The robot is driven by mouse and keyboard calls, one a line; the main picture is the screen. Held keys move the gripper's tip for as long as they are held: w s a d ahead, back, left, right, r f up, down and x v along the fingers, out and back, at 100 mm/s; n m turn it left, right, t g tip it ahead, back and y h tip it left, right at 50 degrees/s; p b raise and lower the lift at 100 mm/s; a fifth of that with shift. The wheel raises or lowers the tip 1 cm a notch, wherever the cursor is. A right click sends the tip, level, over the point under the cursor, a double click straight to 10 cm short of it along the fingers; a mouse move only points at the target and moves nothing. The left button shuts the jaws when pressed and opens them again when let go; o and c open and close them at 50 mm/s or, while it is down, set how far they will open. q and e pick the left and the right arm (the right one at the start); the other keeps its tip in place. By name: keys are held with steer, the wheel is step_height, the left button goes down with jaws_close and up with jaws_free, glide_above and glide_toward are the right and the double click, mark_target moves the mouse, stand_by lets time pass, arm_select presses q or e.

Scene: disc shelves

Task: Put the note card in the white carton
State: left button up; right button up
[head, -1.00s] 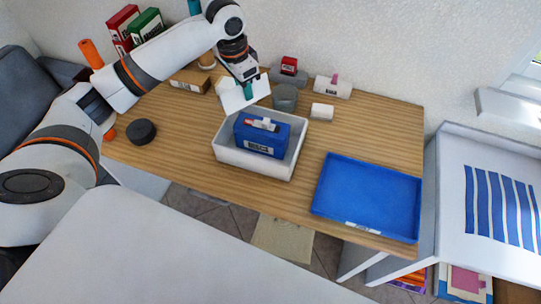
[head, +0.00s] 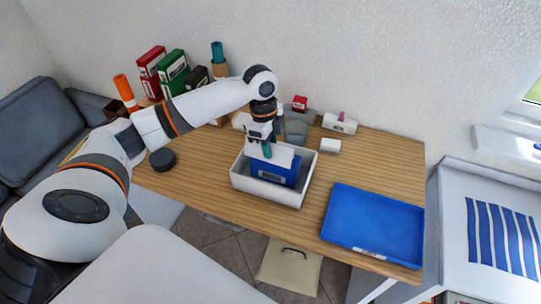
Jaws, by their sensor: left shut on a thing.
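The white carton (head: 264,190) stands on the wooden table, with a blue box (head: 273,173) inside it. My left gripper (head: 267,153) is over the carton, pointing down, shut on the white note card (head: 281,155). The card is tilted just above or against the top of the blue box; I cannot tell whether they touch. The red and white item seen earlier on the blue box is hidden behind the card and gripper. My right gripper is not in view.
A blue tray (head: 372,252) lies to the right of the carton. A grey cup (head: 297,130), a small white box (head: 330,146) and a white holder (head: 339,124) stand behind it. A dark round object (head: 162,160) is at left. Bare table lies between.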

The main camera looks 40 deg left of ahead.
arm_select(q)
step_height(320, 180, down, 4)
steer(key=shift+s+r+p, duration=0.1)
steer(key=shift+r+p, duration=0.05)
steer(key=shift+p, duration=0.25)
steer(key=shift+f, duration=0.2)
steer(key=shift+f, duration=0.55)
steer(key=o, duration=0.9)
steer(key=shift+o, duration=0.2)
steer(key=shift+r, duration=0.1)
steer(key=r+b, duration=0.1)
steer(key=r, duration=0.3)
steer(key=a+r, duration=0.1)
steer(key=r, duration=0.3)
steer(key=r+b, duration=0.1)
steer(key=r, duration=0.4)
steer(key=shift+a+b, duration=0.2)
steer(key=shift+b, duration=0.15)
